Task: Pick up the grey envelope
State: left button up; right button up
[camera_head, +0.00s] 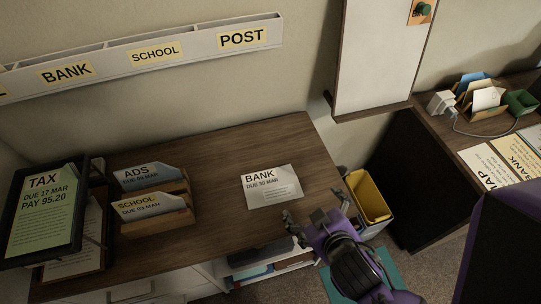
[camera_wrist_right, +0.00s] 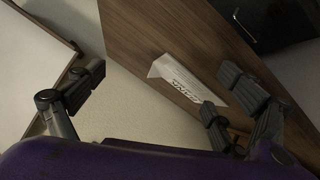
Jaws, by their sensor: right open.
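A pale grey envelope (camera_head: 272,186) marked BANK, DUE 30 MAR lies flat on the wooden desk, right of its middle. It also shows in the right wrist view (camera_wrist_right: 180,79), partly between the fingers in the picture. My right gripper (camera_head: 315,206) is open and empty, to the lower right of the envelope near the desk's right edge, apart from it. Its spread fingers also show in the wrist view (camera_wrist_right: 162,82). My left gripper is not in view.
A TAX board (camera_head: 45,212) stands at the desk's left. A wall rack (camera_head: 110,58) has BANK, SCHOOL and POST labels. A yellow-lined bin (camera_head: 368,196) stands right of the desk. The desk (camera_head: 225,150) is clear around the BANK envelope.

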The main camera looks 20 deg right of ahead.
jog(key=w+a+r+n+t+y, duration=0.3)
jog(key=w+a+r+n+y, duration=0.25)
jog(key=a+r, duration=0.4)
jog(key=w+a+r+n+t+y, duration=0.3)
jog(key=w+a+r+n+y, duration=0.25)
jog(key=a+r, duration=0.4)
jog(key=s+a+r+n+g+y, duration=0.2)
jog(key=s+a+n+g+y, duration=0.6)
jog(key=a+n+g, duration=0.8)
jog(key=s+d+f+n+g+h, duration=0.2)
jog(key=d+f+n+g+h, duration=0.1)
jog(key=d+f+n+h, duration=0.85)
jog(key=w+d+f+t+h, duration=0.1)
jog(key=w+d+f+h, duration=0.1)
jog(key=w+d, duration=0.3)
jog(key=w+d+f+n+t+h, duration=0.1)
jog(key=w+d+h, duration=0.4)
jog(key=d, duration=0.8)
notch_tip(320, 180, down, 2)
jog(key=shift+w+t, duration=0.5)
jog(key=shift+w, duration=0.3)
jog(key=shift+f, duration=0.1)
